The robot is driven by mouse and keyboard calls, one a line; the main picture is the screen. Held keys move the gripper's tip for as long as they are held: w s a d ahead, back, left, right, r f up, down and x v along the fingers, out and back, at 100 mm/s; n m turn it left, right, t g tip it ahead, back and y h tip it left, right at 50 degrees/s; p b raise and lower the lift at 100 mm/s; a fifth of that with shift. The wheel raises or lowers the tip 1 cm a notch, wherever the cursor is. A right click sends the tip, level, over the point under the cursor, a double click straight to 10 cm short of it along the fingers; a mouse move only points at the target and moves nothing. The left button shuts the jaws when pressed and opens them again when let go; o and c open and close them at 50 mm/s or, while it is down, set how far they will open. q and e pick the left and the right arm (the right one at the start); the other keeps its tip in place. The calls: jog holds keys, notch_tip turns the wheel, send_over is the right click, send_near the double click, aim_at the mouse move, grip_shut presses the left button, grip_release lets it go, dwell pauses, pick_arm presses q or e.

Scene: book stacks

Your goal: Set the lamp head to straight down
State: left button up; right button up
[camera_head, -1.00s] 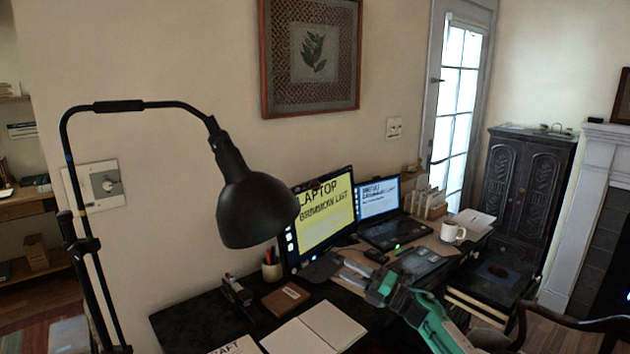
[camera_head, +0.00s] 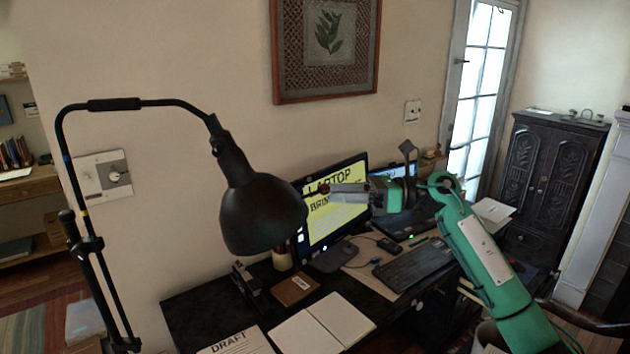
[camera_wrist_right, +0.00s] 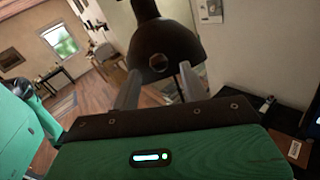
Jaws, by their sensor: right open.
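The black lamp head (camera_head: 262,215) hangs from its curved arm (camera_head: 120,104) at the left of the head view. It is tilted, with its rim angled down and slightly to the right. My right gripper (camera_head: 328,190) is just right of the shade in the head view, pointing left at it, with a small gap in the picture. In the right wrist view the lamp head (camera_wrist_right: 160,45) shows ahead, its rim near the two open fingers (camera_wrist_right: 160,85). Nothing is between the fingers that I can make out as held. My left gripper is not in view.
The black desk (camera_head: 200,310) holds an open notebook (camera_head: 322,322), a brown box (camera_head: 296,289) and a keyboard (camera_head: 415,265). A monitor (camera_head: 330,222) stands behind my right gripper. The lamp's stand (camera_head: 98,270) rises at the left, near the wall.

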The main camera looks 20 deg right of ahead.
aim_at(315, 193)
jog(key=p+x, duration=0.1)
jog(key=x, duration=0.3)
jog(key=shift+a+r+p, duration=0.15)
jog(key=shift+a+p, duration=0.1)
jog(key=shift+p, duration=0.15)
jog(key=shift+w+a, duration=0.2)
jog(key=shift+a, duration=0.35)
